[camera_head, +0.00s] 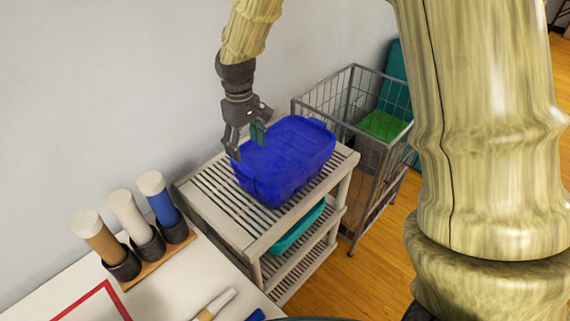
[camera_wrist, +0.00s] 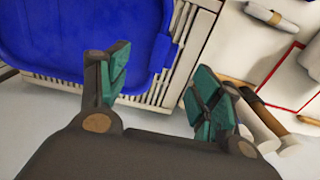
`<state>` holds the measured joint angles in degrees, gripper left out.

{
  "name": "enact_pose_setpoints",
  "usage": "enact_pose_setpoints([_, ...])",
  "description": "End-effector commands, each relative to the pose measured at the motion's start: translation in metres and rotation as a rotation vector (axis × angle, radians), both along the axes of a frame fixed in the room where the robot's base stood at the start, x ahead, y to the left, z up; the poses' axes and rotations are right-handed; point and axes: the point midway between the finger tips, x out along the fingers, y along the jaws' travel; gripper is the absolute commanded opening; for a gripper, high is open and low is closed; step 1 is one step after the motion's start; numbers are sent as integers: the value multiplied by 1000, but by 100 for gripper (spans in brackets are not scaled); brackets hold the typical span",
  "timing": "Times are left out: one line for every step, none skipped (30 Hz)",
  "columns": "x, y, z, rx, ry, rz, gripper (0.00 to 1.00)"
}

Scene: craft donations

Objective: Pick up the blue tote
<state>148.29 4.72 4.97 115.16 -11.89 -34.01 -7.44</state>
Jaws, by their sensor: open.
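The blue tote (camera_head: 287,160) sits on the slatted top of a light shelf rack (camera_head: 222,213) against the wall. My gripper (camera_head: 246,146) is open and points down at the tote's left, wall-side end. In the wrist view, my gripper (camera_wrist: 158,92) shows its two teal-padded fingers spread apart with nothing between them. The tote (camera_wrist: 80,35) fills the upper left there, and its rim passes close to the left finger. I cannot tell whether that finger touches the rim.
A wire cart (camera_head: 352,110) with a green item inside stands behind the rack. A teal bin (camera_head: 299,228) is on the lower shelf. Several capped tubes (camera_head: 129,217) stand in a holder on the white table at left. The wooden floor (camera_head: 384,262) is clear at right.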

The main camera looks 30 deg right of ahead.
Motion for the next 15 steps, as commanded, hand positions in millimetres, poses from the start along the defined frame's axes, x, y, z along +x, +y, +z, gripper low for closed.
enact_pose_setpoints([0, 2, -5, -1, 2, 4, 65])
enact_pose_setpoints([0, 2, -9, -1, 3, 4, 65])
enact_pose_setpoints([0, 4, -14, -1, 4, 5, 65])
enact_pose_setpoints([0, 4, -18, -1, 3, 6, 65])
enact_pose_setpoints([1, 4, -22, -1, 3, 6, 65])
enact_pose_setpoints([1, 4, -27, -1, 3, 7, 65])
enact_pose_setpoints([1, 5, -30, -1, 3, 6, 65])
enact_pose_setpoints([1, 5, -33, -1, 2, 6, 65])
enact_pose_setpoints([1, 4, -36, -1, 2, 6, 65])
enact_pose_setpoints([1, 4, -39, -1, 2, 6, 65])
enact_pose_setpoints([1, 4, -41, -1, 2, 6, 65])
enact_pose_setpoints([1, 4, -43, -1, 2, 5, 65])
enact_pose_setpoints([1, 4, -44, 0, 1, 5, 65])
enact_pose_setpoints([1, 4, -45, 0, 0, 5, 65])
enact_pose_setpoints([1, 4, -46, 0, 0, 5, 65])
